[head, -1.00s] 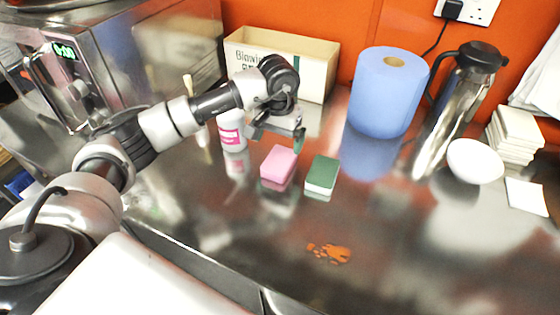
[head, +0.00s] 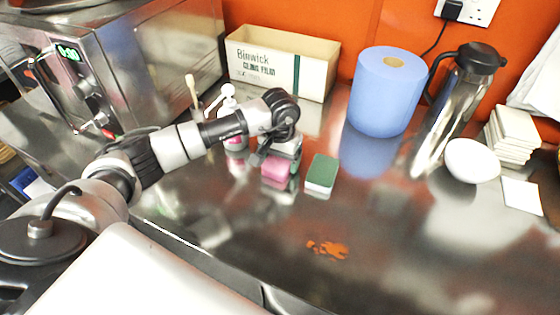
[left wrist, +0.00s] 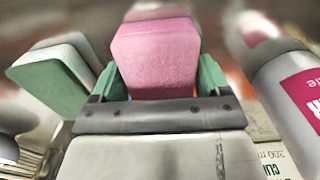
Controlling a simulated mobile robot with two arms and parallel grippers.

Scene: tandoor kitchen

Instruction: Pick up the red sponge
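The sponge that matches the task shows as pink (head: 276,170) and lies on the steel counter, partly hidden by my left gripper (head: 268,155). In the left wrist view the pink sponge (left wrist: 157,58) sits between the two green fingertips of my left gripper (left wrist: 160,82). The fingers are apart, one on each side of the sponge, with thin gaps near their bases. I cannot tell whether the tips touch it. My right gripper is out of view.
A green and white sponge (head: 321,172) lies just right of the pink one. A white bottle with a pink label (head: 235,138) stands close behind at left. A blue paper roll (head: 386,92), a steel flask (head: 452,100) and a cling film box (head: 282,62) stand farther back. The front counter is mostly clear.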

